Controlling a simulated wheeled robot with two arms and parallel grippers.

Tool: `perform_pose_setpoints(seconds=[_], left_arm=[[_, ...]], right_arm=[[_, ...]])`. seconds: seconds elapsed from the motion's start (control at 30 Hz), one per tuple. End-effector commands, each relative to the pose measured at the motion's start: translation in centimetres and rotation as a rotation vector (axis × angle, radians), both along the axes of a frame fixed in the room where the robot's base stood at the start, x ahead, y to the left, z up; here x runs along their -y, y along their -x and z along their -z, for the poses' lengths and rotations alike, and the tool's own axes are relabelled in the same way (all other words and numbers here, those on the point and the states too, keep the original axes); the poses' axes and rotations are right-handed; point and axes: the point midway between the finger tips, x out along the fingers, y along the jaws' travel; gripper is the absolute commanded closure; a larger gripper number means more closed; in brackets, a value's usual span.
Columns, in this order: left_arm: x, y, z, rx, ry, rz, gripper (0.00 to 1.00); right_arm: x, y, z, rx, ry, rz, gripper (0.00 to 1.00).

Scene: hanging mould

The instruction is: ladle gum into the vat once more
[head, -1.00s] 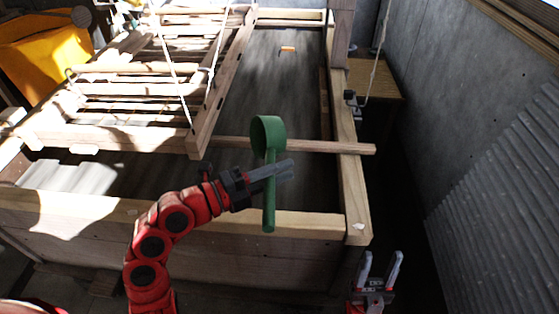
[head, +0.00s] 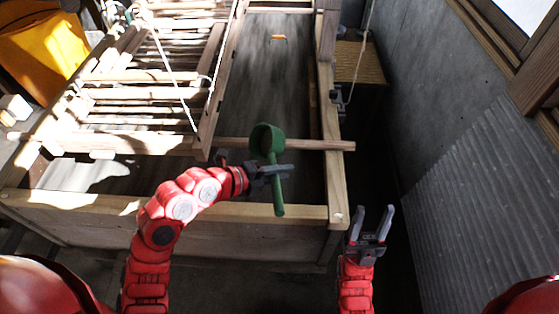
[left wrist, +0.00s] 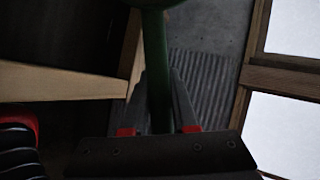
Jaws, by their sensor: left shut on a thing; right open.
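My left gripper (head: 284,172) is shut on the handle of a green ladle (head: 266,139). The ladle's round cup is at the top and its handle points down, slightly tilted, over the near end of a wooden vat (head: 180,212). In the left wrist view the green handle (left wrist: 157,65) runs between the two fingers. What the cup holds cannot be made out. The vat's inside is dark and its content is hard to tell. My right gripper (head: 373,222) is open and empty, fingers up, outside the vat's near right corner.
A slatted wooden mould (head: 130,143) hangs on white cords over the vat's left part. A wooden bar (head: 310,144) crosses the vat near the ladle. A small orange thing (head: 279,38) shows at the far end. A grey wall (head: 425,95) stands to the right.

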Motion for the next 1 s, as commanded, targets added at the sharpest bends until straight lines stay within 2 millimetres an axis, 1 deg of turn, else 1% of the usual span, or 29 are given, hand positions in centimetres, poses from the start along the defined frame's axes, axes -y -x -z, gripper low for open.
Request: perform_pose_setpoints(seconds=[0.03, 0.1, 0.33, 0.4, 0.47, 0.57, 0.67, 0.73, 0.97, 1.0], left_arm=[[0.3, 0.0, -1.0, -0.014, -0.024, 0.004, 1.00], [0.4, -0.1, -1.1, -0.029, -0.057, 0.004, 1.00], [0.9, -0.3, -1.2, -0.096, -0.189, 0.007, 1.00], [1.1, -0.4, -0.9, -0.129, -0.245, 0.008, 1.00], [1.1, -0.5, -0.9, -0.149, -0.293, 0.006, 1.00], [1.6, -0.7, -0.6, -0.196, -0.387, 0.009, 1.00], [1.8, -0.8, 0.1, -0.247, -0.475, 0.007, 1.00], [1.8, -1.0, 1.3, -0.273, -0.525, 0.003, 1.00], [1.9, -1.0, 2.3, -0.359, -0.682, 0.003, 1.00], [2.0, -0.9, 2.1, -0.377, -0.713, 0.004, 1.00]], right_arm=[[0.0, 0.0, -1.9, 0.000, 0.000, 0.000, 0.50], [0.0, 0.0, -3.1, 0.000, 0.000, 0.000, 0.50], [0.0, 0.0, -7.2, 0.000, 0.000, 0.000, 0.50], [0.0, 0.0, -8.3, 0.000, 0.000, 0.000, 0.50], [0.0, 0.0, -9.3, 0.000, 0.000, 0.000, 0.50], [0.0, 0.0, -10.3, 0.000, 0.000, 0.000, 0.50], [0.0, 0.0, -10.5, 0.000, 0.000, 0.000, 0.50], [0.0, 0.0, -8.9, 0.001, 0.000, 0.000, 0.50], [0.0, 0.0, -5.5, 0.000, 0.000, 0.000, 0.50], [0.0, 0.0, -5.6, 0.000, 0.000, 0.000, 0.50]])
